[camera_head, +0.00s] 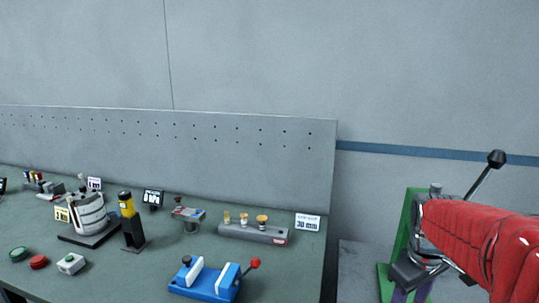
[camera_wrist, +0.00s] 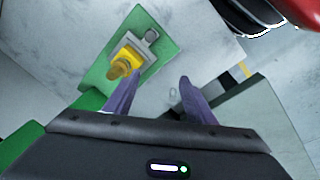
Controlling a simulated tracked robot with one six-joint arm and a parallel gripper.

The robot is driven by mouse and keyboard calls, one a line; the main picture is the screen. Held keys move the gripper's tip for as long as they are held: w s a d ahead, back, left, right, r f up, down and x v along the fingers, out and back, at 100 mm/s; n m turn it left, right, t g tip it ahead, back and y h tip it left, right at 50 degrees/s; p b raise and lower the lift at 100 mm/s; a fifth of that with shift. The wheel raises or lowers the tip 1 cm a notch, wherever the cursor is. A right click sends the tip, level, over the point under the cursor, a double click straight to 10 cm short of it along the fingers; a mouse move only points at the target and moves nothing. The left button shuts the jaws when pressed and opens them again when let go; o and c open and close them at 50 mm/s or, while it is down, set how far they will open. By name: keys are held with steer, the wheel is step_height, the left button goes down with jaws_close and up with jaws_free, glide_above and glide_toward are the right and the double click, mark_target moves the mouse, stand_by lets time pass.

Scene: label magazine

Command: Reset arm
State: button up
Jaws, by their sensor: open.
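My gripper (camera_wrist: 157,85) is open in the wrist view, with its two purple fingers apart and nothing between them. In the head view the purple fingertips (camera_head: 411,294) show at the lower right, under my red arm. In the wrist view a yellow knobbed part (camera_wrist: 124,62) sits on a grey block on a green plate (camera_wrist: 158,68), beyond the left finger and not touching it. A green upright panel (camera_head: 397,252) stands beside my arm in the head view.
The green bench (camera_head: 150,276) at left carries a blue vise (camera_head: 206,282), a grey block with brass knobs (camera_head: 254,234), a label card (camera_head: 307,222), a yellow-and-black device (camera_head: 129,212) and a grey drum (camera_head: 91,213). A perforated panel (camera_head: 230,155) stands behind.

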steer(key=s+a+r+m+t, duration=0.2)
steer(key=s+a, duration=0.4)
steer(key=a, duration=0.1)
steer(key=s+a+r+m+t+y, duration=0.1)
steer(key=s+a+m+t, duration=0.1)
steer(key=s+a, duration=0.5)
steer(key=shift+s+a+r, duration=0.25)
steer(key=shift+a+r, duration=0.15)
steer(key=shift+a, duration=0.25)
